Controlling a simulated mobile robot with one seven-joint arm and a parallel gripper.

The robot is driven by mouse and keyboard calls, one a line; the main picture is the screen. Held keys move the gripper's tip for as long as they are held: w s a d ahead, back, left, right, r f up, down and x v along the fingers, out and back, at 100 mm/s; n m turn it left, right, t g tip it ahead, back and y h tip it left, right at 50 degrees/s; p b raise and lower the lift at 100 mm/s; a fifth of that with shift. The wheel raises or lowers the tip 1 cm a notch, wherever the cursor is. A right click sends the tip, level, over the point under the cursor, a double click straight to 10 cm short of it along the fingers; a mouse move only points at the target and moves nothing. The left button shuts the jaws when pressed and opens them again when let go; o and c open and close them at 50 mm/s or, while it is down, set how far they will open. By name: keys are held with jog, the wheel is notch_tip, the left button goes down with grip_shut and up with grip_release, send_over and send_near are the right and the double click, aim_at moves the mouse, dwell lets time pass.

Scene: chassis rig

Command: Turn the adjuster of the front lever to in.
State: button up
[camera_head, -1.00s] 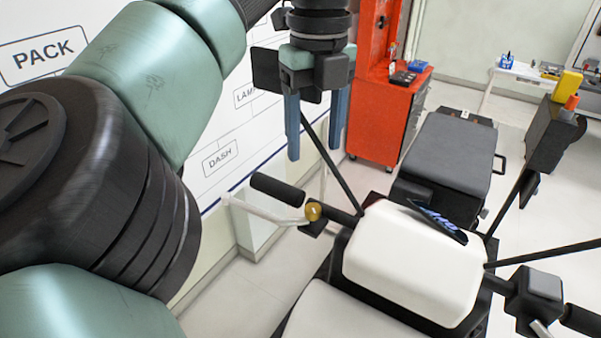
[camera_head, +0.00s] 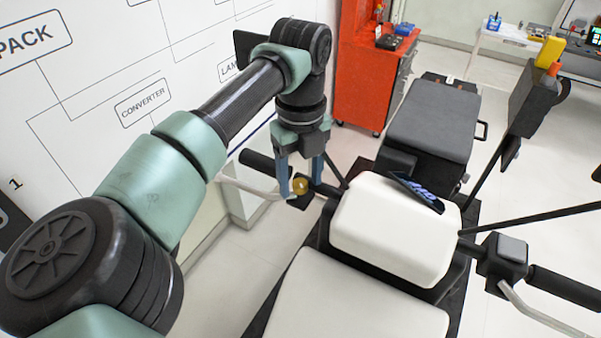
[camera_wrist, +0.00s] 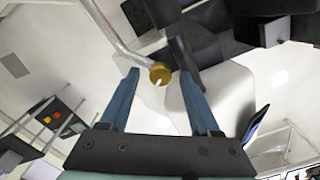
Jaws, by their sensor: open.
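The adjuster (camera_head: 300,187) is a small brass-coloured round knob at the inner end of the silver front lever (camera_head: 245,190), left of the white body. In the wrist view the adjuster (camera_wrist: 160,72) lies between the fingertips of my gripper (camera_wrist: 160,77), with a short white mark pointing down and left. My gripper (camera_head: 301,182) is open and points down, its blue fingers on either side of the adjuster in the picture. I cannot tell whether they touch it. No "in" marking is legible.
A black handlebar grip (camera_head: 261,165) lies just behind the lever. The white body (camera_head: 390,235) with a dark display (camera_head: 418,192) stands to the right. A black case (camera_head: 432,120) and a red cabinet (camera_head: 372,85) are farther back.

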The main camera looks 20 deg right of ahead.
grip_shut()
jog(key=shift+m, duration=0.3)
jog(key=m+b, duration=0.1)
jog(key=m, duration=0.2)
jog(key=shift+b, duration=0.35)
jog(key=m+b, duration=0.1)
jog(key=m, duration=0.2)
jog(key=shift+m, duration=0.3)
jog(key=m, duration=0.4)
jog(key=shift+w+r+m+b, duration=0.1)
jog(key=shift+m+b, duration=0.2)
jog(key=shift+m, duration=1.3)
